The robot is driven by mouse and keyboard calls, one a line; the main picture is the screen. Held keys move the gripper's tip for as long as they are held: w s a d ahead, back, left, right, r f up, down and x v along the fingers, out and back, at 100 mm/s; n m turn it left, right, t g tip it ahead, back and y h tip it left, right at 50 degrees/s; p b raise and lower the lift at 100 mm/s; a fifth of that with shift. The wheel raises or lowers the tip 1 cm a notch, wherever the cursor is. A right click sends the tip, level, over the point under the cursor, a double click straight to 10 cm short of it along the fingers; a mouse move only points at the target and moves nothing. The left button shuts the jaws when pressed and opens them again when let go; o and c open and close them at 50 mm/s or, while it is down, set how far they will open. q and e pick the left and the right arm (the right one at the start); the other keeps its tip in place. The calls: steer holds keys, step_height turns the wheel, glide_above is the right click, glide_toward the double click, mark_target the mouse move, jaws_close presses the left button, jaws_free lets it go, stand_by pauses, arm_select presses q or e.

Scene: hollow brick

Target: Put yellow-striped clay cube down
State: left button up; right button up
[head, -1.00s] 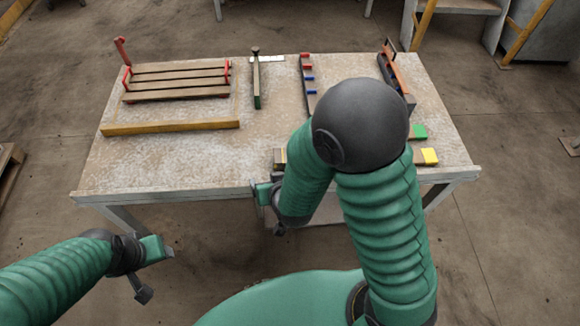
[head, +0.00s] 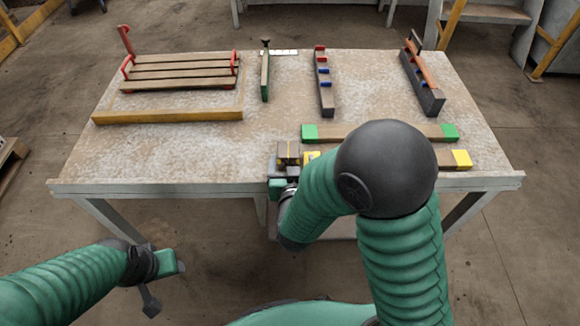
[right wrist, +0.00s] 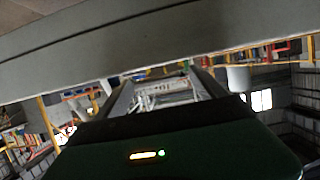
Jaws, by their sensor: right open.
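The yellow-striped clay cube (head: 288,151), brownish with a thin yellow stripe, is at the front edge of the table (head: 200,150), right of centre in the head view. My right gripper (head: 284,170) is open, right at the cube's near side. My arm hides part of it, so I cannot tell whether it touches the cube. In the right wrist view its two fingers (right wrist: 165,82) stand apart with no cube visible between them. My left gripper (head: 160,278) hangs in front of the table, away from the cube; its jaw opening is unclear.
A green-ended bar (head: 330,132) and a yellow-ended bar (head: 452,158) lie right of the cube, partly behind my arm. A slatted rack (head: 180,77), a yellow bar (head: 168,116) and several upright-lying tools stand farther back. The front left tabletop is clear.

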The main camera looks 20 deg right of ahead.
mark_target(290, 155)
steer(key=x, duration=0.3)
steer(key=b+x, duration=0.1)
steer(key=shift+w+a+f, duration=0.1)
steer(key=shift+w+a, duration=0.15)
steer(key=shift+w, duration=0.05)
steer(key=b+x, duration=0.2)
steer(key=x, duration=0.3)
steer(key=shift+a+f, duration=0.15)
steer(key=shift+c, duration=0.6)
steer(key=shift+r, duration=0.2)
steer(key=c, duration=1.3)
